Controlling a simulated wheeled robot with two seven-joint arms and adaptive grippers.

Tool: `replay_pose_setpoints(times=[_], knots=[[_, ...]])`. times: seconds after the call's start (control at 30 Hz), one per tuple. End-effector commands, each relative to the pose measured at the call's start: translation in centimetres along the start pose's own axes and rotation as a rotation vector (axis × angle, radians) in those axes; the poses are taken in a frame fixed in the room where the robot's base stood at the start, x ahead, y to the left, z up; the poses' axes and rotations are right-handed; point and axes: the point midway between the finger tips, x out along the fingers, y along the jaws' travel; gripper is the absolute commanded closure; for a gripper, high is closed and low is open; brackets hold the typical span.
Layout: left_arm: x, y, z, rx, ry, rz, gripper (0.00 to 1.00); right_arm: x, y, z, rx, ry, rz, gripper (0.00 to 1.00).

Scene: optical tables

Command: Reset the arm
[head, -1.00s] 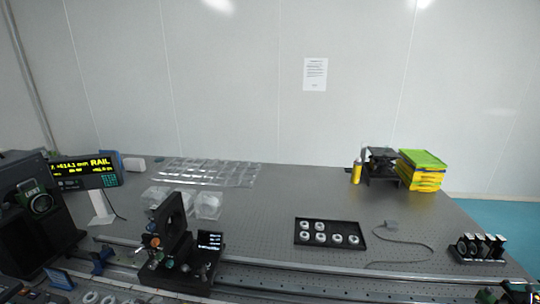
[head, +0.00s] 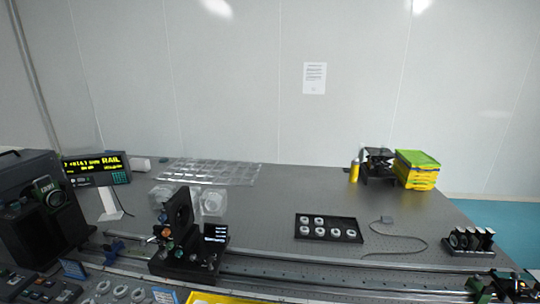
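Neither of my grippers shows in the head view, and no part of my arms can be made out. The optical table (head: 290,185) fills the middle of the head view. A black optical mount with a small lit screen (head: 187,240) stands upright on the long rail (head: 330,277) at the front of the table. A dark device with a round lens (head: 40,205) stands at the left edge. A green and dark assembly (head: 503,287) sits at the bottom right, partly cut off.
A black tray with several white rings (head: 328,228) and a cable (head: 400,240) lie on the table. A rail display (head: 96,168), clear trays (head: 208,172), yellow-green boxes (head: 416,171) and a lens rack (head: 468,241) stand around.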

Motion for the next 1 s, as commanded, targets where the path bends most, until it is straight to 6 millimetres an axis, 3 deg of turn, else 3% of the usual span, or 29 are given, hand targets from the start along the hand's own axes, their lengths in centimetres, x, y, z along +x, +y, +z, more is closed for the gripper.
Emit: replay_pose_setpoints(times=[0.57, 1.0], knots=[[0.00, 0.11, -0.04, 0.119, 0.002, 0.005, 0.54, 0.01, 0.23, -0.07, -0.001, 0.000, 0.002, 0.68], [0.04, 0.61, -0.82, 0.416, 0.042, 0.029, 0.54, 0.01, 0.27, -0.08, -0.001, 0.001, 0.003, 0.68]])
